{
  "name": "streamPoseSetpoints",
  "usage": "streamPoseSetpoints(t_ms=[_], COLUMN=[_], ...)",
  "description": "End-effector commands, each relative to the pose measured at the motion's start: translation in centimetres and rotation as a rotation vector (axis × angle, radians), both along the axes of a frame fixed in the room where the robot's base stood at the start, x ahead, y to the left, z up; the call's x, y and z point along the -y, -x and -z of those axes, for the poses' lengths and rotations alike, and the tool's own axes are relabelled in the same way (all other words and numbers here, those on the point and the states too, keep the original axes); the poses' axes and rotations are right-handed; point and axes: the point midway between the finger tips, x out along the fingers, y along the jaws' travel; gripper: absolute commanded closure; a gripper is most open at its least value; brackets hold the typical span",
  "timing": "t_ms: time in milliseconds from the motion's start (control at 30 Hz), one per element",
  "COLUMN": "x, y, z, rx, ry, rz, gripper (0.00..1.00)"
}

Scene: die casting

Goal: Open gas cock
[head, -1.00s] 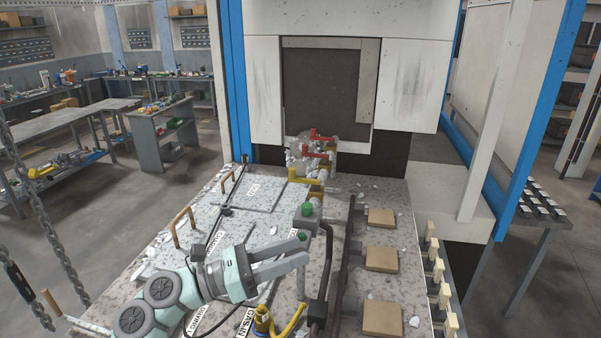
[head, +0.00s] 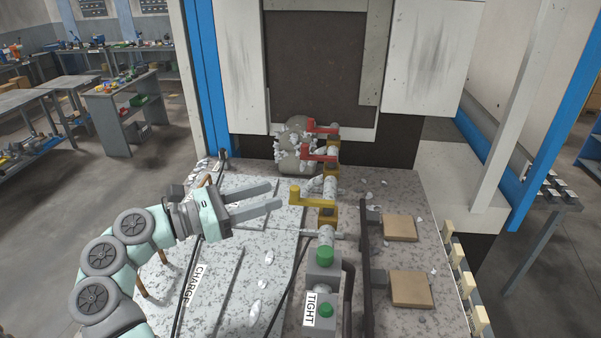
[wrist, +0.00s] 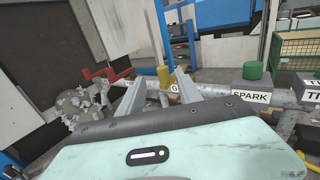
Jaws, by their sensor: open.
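A yellow lever-handled cock (head: 318,203) sits on the pipe at the centre of the bench; its handle points left and ends in an upright post. In the wrist view the yellow post (wrist: 164,77) shows between and beyond my fingertips, beside a label mostly hidden by a finger, with a "G" showing. My gripper (head: 277,195) is open and empty, its fingers pointing right at the yellow handle, with a small gap left of it. Two red-handled cocks (head: 318,155) (head: 322,127) stand farther back on the same pipe line.
A box with a green button (head: 325,255) stands nearer on the line; its SPARK label shows in the wrist view (wrist: 250,95). A "TIGHT" label (head: 310,309) is nearer still. A rubble-covered round vessel (head: 293,150) is left of the red handles. Dark pipe and tan blocks (head: 400,228) lie right.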

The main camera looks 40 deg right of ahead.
Motion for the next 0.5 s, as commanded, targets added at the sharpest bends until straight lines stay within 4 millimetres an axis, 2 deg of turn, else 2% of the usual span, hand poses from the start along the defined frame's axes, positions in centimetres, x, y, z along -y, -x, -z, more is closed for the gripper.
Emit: streamPoseSetpoints(t_ms=[300, 500], x=[5.6, 8.3], y=[1.8, 2.6], z=[-0.4, -0.2], rx=[0.003, 0.000], ry=[0.001, 0.001], rz=[0.003, 0.004], gripper=[0.59, 0.59])
